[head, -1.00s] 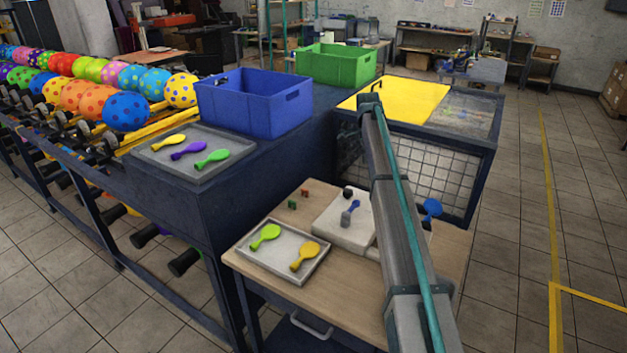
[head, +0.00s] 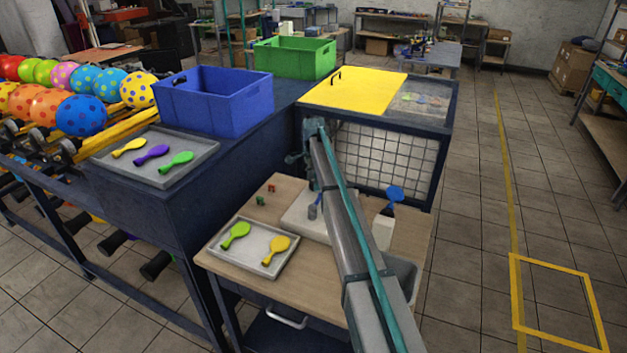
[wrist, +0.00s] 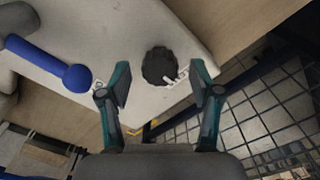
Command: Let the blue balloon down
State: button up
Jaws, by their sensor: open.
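The blue balloon (head: 395,193) looks inflated only a little and stands upright at the right side of the white device (head: 297,224) on the wooden table. A black round knob (wrist: 157,66) sits on the device, with a white marking beside it. A blue lever with a ball end (wrist: 75,77) lies left of the knob in the wrist view. My gripper (wrist: 160,76) is open, its fingers on either side of the knob in the picture; I cannot tell whether they touch it. In the head view my arm hides the knob and part of the device.
A tray (head: 227,249) with a green and a yellow balloon lies at the table's left. A grey tray (head: 97,160) with several balloons, a blue crate (head: 225,115) and a green crate (head: 295,60) stand behind. A mesh cage (head: 385,160) with a yellow lid (head: 352,91) borders the table's far side.

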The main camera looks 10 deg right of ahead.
jog(key=shift+f, duration=0.4)
jog(key=c, duration=1.1)
jog(key=shift+c, duration=0.2)
